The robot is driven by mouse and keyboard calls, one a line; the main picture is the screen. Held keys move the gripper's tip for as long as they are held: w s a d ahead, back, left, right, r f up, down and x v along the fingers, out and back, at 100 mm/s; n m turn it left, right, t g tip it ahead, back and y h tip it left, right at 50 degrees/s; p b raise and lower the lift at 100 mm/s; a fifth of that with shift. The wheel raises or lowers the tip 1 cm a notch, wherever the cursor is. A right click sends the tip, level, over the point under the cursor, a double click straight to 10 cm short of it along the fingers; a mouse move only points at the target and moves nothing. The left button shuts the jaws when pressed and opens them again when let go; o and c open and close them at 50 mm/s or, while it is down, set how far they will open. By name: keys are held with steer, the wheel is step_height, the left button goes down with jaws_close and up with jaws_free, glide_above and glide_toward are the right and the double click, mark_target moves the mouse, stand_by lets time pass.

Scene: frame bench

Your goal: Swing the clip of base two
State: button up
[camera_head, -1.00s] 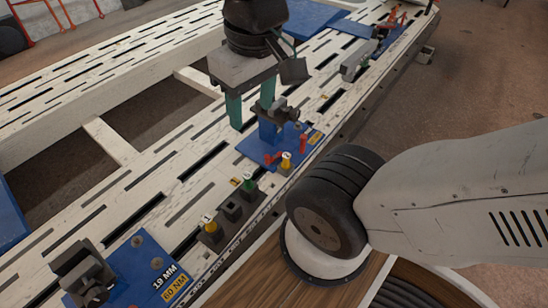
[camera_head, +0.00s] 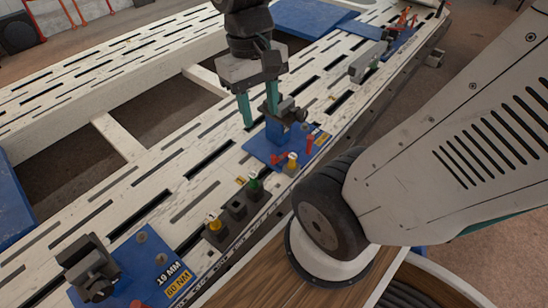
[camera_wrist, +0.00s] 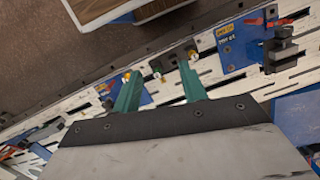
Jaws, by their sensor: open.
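Several blue bases stand along the bench. The middle one (camera_head: 262,151) carries a dark clamp on a blue post (camera_head: 289,134), with red parts (camera_head: 309,146) and a yellow-topped piece (camera_head: 291,162) in front. No base number is readable, so I cannot tell which is base two. My gripper (camera_head: 260,119) is open and empty, its teal fingers pointing down beside and behind the middle clamp. In the wrist view, my gripper (camera_wrist: 158,88) shows both fingers apart.
A dark socket block (camera_head: 237,207) with yellow- and green-topped pieces sits at the bench's front edge between the two bases. A farther base (camera_head: 398,42) holds a grey clamp and red parts. The slotted bench top (camera_head: 60,218) is bare behind the near base.

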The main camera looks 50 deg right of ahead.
steer(key=w+d+f+m+g, duration=0.1)
steer(key=w+d+f+g, duration=0.1)
steer(key=w+d+f, duration=0.5)
steer(key=t, duration=0.3)
glide_above(273, 156)
steer(key=shift+m, duration=0.3)
steer(key=f, duration=4.1)
steer(key=shift+s+a, duration=0.2)
steer(key=shift+s, duration=0.15)
steer(key=shift+w+d+f+t, duration=0.15)
steer(key=shift+w+t, duration=0.1)
steer(key=shift+t, duration=0.05)
step_height(273, 156, down, 8)
steer(key=shift+r, duration=0.25)
jaws_close()
